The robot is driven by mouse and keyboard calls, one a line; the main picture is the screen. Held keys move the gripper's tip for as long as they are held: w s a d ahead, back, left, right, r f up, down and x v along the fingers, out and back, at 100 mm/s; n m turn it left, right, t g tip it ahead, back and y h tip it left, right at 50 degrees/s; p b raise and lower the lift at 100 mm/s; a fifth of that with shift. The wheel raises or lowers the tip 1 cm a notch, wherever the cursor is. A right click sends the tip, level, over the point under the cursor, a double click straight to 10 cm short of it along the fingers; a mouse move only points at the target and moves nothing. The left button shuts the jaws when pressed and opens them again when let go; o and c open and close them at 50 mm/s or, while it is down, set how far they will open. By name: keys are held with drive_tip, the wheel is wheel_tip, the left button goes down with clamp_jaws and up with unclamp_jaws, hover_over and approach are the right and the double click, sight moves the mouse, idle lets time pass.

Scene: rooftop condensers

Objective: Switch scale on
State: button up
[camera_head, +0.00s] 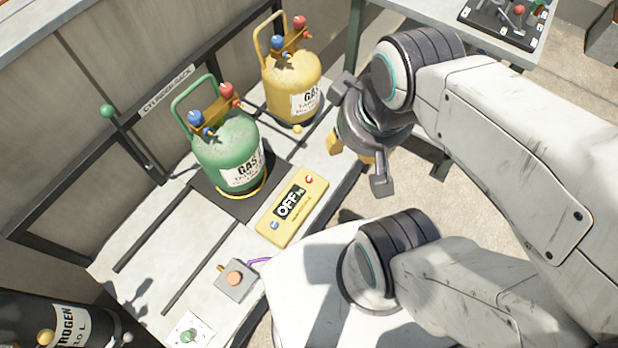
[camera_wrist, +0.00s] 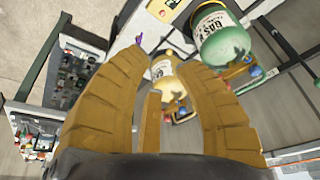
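The scale's yellow control box (camera_head: 292,205) lies on the grey bench in the head view, its dark display reading OFF. A red button (camera_head: 309,180) is at its far end and a blue button (camera_head: 274,225) at its near end. The green gas cylinder (camera_head: 228,150) stands upright on the dark scale plate (camera_head: 215,203) beside the box. My gripper (camera_head: 352,153) is above and to the right of the box, apart from it. In the wrist view its tan fingers (camera_wrist: 160,60) are spread with nothing between them. Part of the yellow box (camera_wrist: 167,8) shows at the top edge there.
A yellow gas cylinder (camera_head: 291,85) stands behind the green one, and a rail marked CYLINDER RACK (camera_head: 167,91) runs behind them. A grey box with an orange button (camera_head: 236,280) sits nearer. A dark nitrogen cylinder (camera_head: 50,325) is at lower left. Another table (camera_head: 460,25) is at upper right.

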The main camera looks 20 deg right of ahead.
clamp_jaws()
drive_tip(key=c, duration=0.5)
unclamp_jaws()
idle(0.4)
